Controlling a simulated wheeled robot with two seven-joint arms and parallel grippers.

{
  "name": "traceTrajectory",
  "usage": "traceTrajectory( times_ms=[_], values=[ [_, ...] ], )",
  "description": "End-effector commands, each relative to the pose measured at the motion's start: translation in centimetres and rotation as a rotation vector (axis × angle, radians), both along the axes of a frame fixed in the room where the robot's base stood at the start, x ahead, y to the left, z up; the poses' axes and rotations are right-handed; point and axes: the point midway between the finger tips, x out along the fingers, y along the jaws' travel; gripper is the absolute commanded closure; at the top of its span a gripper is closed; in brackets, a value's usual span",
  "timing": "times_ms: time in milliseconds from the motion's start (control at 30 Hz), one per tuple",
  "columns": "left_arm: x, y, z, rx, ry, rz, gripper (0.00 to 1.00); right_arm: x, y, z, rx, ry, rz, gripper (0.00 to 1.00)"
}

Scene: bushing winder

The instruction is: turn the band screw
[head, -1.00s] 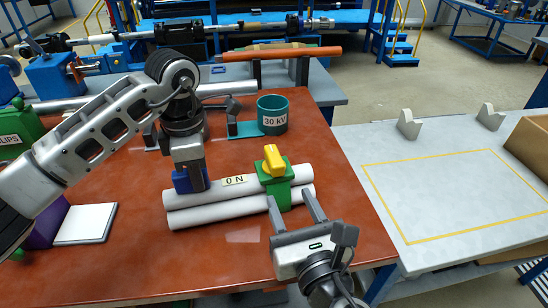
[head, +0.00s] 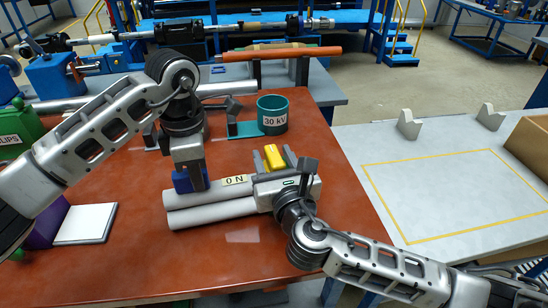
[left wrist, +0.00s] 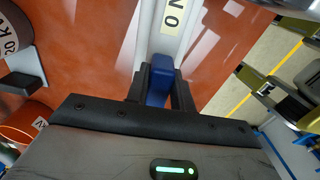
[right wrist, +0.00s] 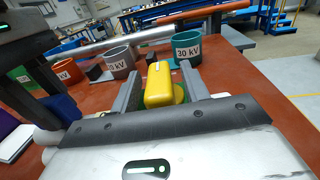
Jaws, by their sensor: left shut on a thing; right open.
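The band screw has a yellow handle (head: 274,157) that stands over the white twin tubes (head: 210,212). My right gripper (head: 276,160) is open, with a finger on each side of the yellow handle. In the right wrist view the handle (right wrist: 160,85) sits between the two fingers, with gaps beside it. The green clamp under it is mostly hidden by my right gripper in the head view. My left gripper (head: 191,180) is shut on a blue block (head: 183,181) at the tubes' left end. That block (left wrist: 158,82) also shows between the fingers in the left wrist view.
A teal 30 kV cup (head: 272,115) stands behind the clamp. An orange-brown rod (head: 280,54) rests on supports at the back. A white pad (head: 85,223) lies at the left. The red table's front middle is clear.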

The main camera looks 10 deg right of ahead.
Motion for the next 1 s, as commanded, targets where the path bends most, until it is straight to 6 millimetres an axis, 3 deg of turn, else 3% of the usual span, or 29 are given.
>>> traceTrajectory(
  times_ms=[133, 167, 300, 667, 1000],
  values=[
    [0.02, 0.0, 0.02, 0.0, -0.001, 0.001, 1.0, -0.01, 0.0, 0.02, 0.0, 0.0, 0.0, 0.55],
    [0.02, 0.0, 0.02, 0.0, -0.001, 0.001, 1.0, -0.01, 0.0, 0.02, 0.0, 0.0, 0.0, 0.6],
    [0.01, 0.0, 0.02, 0.0, -0.001, 0.001, 1.0, -0.03, 0.0, 0.02, 0.0, 0.0, 0.0, 0.99],
    [0.02, 0.0, 0.02, -0.001, -0.001, 0.001, 1.0, -0.02, 0.09, 0.0, 0.002, -0.001, -0.038, 0.99],
    [0.0, -0.01, 0.02, -0.001, 0.0, 0.0, 1.0, 0.01, 0.18, -0.03, 0.005, 0.004, -0.261, 0.99]
  ],
)
